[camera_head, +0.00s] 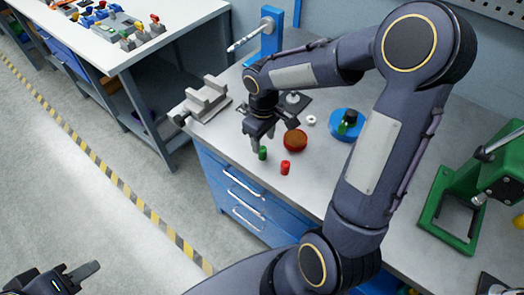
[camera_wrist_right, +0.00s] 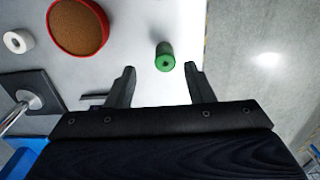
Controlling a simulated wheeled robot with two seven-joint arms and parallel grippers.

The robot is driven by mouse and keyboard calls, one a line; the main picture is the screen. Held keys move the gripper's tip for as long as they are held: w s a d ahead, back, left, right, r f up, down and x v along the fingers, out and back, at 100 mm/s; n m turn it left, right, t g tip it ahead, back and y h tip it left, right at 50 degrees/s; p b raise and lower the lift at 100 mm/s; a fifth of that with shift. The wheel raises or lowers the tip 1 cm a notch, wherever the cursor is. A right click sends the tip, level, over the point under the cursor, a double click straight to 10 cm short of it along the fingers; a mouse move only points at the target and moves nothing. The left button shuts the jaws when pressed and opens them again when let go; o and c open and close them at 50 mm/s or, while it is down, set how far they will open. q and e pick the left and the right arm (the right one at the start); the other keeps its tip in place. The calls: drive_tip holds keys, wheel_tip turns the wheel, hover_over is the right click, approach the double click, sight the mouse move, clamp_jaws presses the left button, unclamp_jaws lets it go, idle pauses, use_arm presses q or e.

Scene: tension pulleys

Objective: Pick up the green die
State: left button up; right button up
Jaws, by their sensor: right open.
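The green die (camera_head: 262,153) is a small upright cylinder on the grey bench top near its front edge. In the right wrist view the green die (camera_wrist_right: 165,60) lies beyond the fingertips, in line with the gap between them. My right gripper (camera_head: 262,142) points down just above and behind the die. Its two fingers (camera_wrist_right: 158,72) are apart with nothing between them. My left gripper (camera_head: 80,275) is at the bottom left, away from the bench and partly cut off; its finger opening is unclear.
A red die (camera_head: 285,168) stands right of the green one. A red-rimmed brown dish (camera_head: 295,140), white ring (camera_head: 310,120) and blue dish (camera_head: 345,125) lie behind. A grey vise (camera_head: 207,98) is to the left, a green press (camera_head: 440,205) to the right.

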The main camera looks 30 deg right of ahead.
sight(262, 148)
drive_tip(key=f, duration=0.4)
drive_tip(key=shift+s+a+f+p, duration=0.15)
drive_tip(key=shift+a+f+p, duration=0.1)
drive_tip(key=shift+f+p, duration=0.1)
clamp_jaws()
drive_tip(key=shift+r, duration=0.2)
